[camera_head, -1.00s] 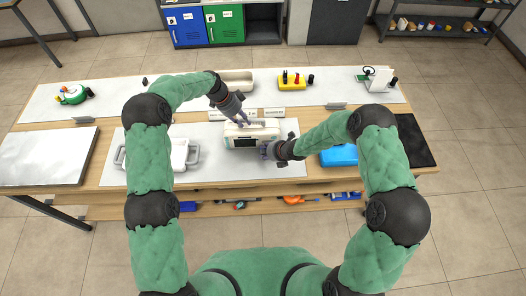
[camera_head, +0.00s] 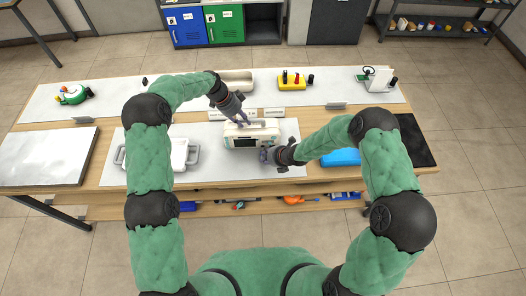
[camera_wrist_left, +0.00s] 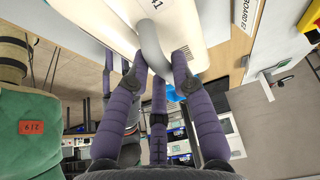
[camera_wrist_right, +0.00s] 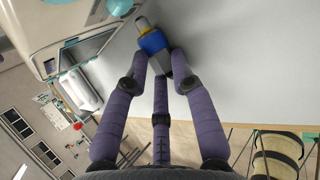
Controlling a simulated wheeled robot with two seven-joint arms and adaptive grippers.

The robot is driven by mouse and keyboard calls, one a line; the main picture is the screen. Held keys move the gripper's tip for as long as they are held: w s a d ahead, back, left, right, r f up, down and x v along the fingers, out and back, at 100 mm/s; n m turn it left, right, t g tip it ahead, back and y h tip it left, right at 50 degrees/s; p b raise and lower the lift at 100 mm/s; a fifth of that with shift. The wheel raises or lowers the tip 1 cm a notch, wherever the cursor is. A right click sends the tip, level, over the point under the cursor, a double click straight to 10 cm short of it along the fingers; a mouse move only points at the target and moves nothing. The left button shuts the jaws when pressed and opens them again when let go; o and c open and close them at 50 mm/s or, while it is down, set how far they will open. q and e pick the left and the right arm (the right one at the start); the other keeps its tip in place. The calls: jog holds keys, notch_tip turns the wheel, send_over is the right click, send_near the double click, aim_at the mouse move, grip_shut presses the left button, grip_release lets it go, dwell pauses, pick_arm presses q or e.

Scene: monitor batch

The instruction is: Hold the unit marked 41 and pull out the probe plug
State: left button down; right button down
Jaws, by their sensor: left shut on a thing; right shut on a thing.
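The pale unit (camera_head: 252,140) stands on the grey mat at mid-bench, its dark screen toward me. In the left wrist view the unit (camera_wrist_left: 198,20) bears a partly cut-off mark that looks like 41. My left gripper (camera_head: 242,120) is shut on its grey carry handle (camera_wrist_left: 150,45). My right gripper (camera_head: 265,154) is at the unit's front right, just above the mat. In the right wrist view it is shut on the blue probe plug (camera_wrist_right: 152,42), which has a yellow band and grey tip. The plug looks apart from the unit (camera_wrist_right: 30,25).
A white case with handles (camera_head: 180,155) lies left of the unit, and a blue box (camera_head: 340,157) lies to the right, partly behind my right arm. A yellow holder (camera_head: 291,84) and a beige tray (camera_head: 235,78) stand behind. The mat right of the unit is clear.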

jog(key=shift+s+r, duration=0.15)
jog(key=shift+s, duration=1.4)
pick_arm(q)
jog(key=c, duration=1)
grip_release()
jog(key=shift+a+r, duration=0.1)
jog(key=v, duration=1.1)
jog(key=shift+r, duration=0.35)
jog(key=shift+a, duration=0.15)
